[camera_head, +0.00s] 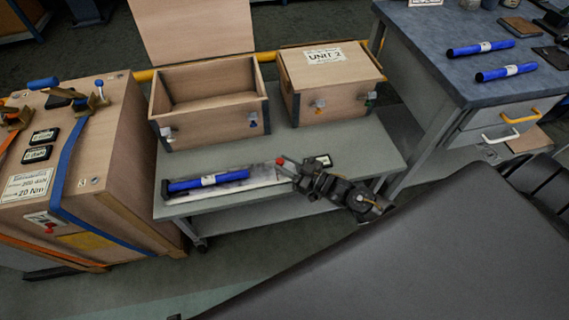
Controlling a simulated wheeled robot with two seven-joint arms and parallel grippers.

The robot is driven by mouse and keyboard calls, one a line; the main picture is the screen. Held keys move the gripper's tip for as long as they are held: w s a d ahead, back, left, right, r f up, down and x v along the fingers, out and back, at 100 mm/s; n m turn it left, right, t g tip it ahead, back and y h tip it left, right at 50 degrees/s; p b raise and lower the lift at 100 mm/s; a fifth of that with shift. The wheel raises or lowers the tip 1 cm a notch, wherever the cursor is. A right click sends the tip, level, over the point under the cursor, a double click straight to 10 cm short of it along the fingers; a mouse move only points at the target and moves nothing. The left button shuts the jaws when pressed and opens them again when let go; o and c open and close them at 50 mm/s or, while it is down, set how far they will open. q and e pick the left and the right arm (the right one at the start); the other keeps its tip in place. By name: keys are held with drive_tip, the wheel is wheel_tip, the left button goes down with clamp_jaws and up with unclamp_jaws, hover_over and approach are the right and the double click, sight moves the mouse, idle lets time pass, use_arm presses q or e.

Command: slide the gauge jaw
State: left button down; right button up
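A long flat metal gauge (262,175) lies on the low grey trolley table, with a blue cylinder (207,182) along its left part. A dark end piece stands at its left end. A small red knob (281,161) shows at the right part of the gauge, probably on the sliding jaw. My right gripper (284,170) reaches in from the right, its fingertips at the red knob. The gripper hides the jaw, and I cannot tell whether the fingers close on it. My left gripper is not in view.
An open wooden box (210,128) and a closed box marked UNIT 2 (300,95) stand behind on the trolley (360,150). A large strapped crate (120,150) stands left; a workbench (430,40) with blue cylinders stands right.

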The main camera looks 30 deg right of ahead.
drive_tip(key=shift+o, duration=1)
drive_tip(key=v, duration=1.1)
